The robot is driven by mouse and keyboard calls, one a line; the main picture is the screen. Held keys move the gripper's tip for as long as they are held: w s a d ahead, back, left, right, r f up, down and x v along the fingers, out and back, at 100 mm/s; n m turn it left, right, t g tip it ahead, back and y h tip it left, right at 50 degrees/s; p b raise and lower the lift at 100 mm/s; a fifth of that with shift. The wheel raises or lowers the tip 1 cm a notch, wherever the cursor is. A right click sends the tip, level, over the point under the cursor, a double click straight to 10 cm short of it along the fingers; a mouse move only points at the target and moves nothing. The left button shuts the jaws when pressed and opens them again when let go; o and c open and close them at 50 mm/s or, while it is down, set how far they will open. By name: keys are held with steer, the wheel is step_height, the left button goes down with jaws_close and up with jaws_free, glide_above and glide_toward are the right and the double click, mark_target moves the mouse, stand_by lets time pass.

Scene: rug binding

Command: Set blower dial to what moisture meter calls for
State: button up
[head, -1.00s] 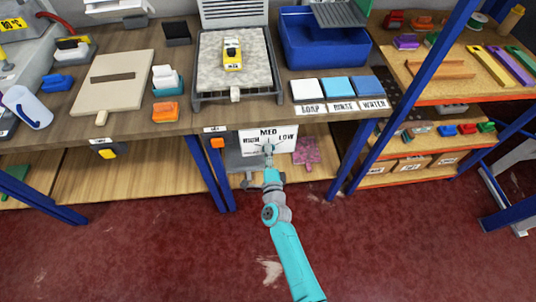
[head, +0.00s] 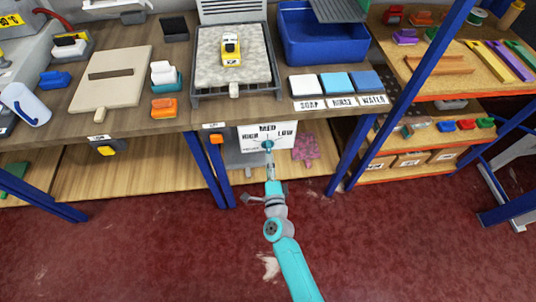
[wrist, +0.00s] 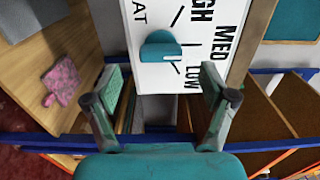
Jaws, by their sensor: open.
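The blower dial is a teal knob (head: 267,144) on a white panel (head: 252,136) lettered HIGH, MED and LOW, under the bench edge. In the wrist view the knob (wrist: 160,47) lies ahead of my gripper (wrist: 163,92), and the lettering on the panel (wrist: 150,77) runs sideways.
Blue bench legs (head: 209,170) flank the panel. A pink paddle-like piece (head: 305,150) lies on the lower shelf to its right. SOAP, RINSE and WATER pads (head: 337,83) and a blue tub (head: 322,40) stand above. Red floor in front is open.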

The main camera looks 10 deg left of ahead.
steer(key=v, duration=0.6)
stand_by(0.5)
steer(key=s+d+r+n+h, duration=0.3)
steer(key=s+d+n, duration=0.5)
steer(key=s+d, duration=1.15)
steer(key=s+d+r+n+g+h, duration=0.2)
steer(key=s+d+r+n, duration=0.2)
steer(key=s+r, duration=1)
steer(key=s+n, duration=0.2)
steer(key=s, duration=0.2)
steer(key=shift+s+d+r+n+g, duration=0.2)
steer(key=shift+r+n+g, duration=0.1)
steer(key=shift+r+n, duration=0.1)
